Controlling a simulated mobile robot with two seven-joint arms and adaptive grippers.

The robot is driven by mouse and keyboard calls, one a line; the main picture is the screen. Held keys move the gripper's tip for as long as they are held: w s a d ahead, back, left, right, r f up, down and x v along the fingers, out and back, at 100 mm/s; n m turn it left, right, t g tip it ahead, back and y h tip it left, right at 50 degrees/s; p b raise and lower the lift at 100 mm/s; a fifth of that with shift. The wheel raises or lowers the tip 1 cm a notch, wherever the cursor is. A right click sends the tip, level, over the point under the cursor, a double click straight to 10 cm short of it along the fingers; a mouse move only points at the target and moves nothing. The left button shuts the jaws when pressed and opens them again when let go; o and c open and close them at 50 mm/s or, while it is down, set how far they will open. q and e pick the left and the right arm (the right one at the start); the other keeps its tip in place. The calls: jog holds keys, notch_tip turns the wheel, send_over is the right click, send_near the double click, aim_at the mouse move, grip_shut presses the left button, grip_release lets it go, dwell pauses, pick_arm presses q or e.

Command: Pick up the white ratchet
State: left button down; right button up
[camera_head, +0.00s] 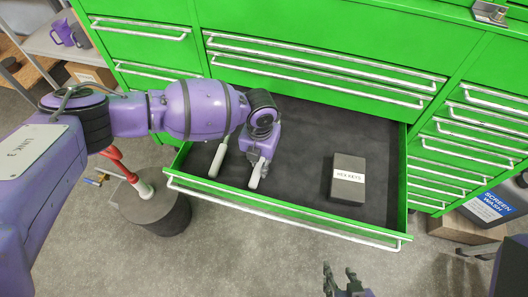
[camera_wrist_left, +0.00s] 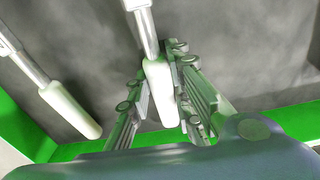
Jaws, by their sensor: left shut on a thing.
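An open green drawer (camera_head: 290,222) with a dark lining holds two white-handled tools. My left gripper (camera_head: 262,158) reaches down into its left part and is shut around one white handle, which I take for the white ratchet (camera_head: 255,177). In the left wrist view the handle of this ratchet (camera_wrist_left: 160,92) lies between the fingers; the tool's head is out of view. A second white-handled tool (camera_head: 217,160) lies to its left, apart from the fingers, and shows in the left wrist view (camera_wrist_left: 68,108). My right gripper (camera_head: 341,281) is open and empty in front of the drawer.
A dark box labelled HEX KEYS (camera_head: 347,180) stands in the drawer's right part. The drawer's front rail (camera_head: 285,215) and side walls surround the tools. A dark round stool-like object (camera_head: 155,210) stands left of the drawer. The drawer's middle is clear.

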pick_arm(q)
jog(key=shift+r, duration=0.15)
notch_tip(320, 180, up, 2)
jog(key=shift+r, duration=0.2)
jog(key=s+d+r, duration=0.9)
jog(key=d+r, duration=0.1)
jog(key=shift+s+r, duration=0.25)
jog(key=shift+s, duration=0.15)
jog(key=c, duration=2.2)
grip_release()
grip_shut()
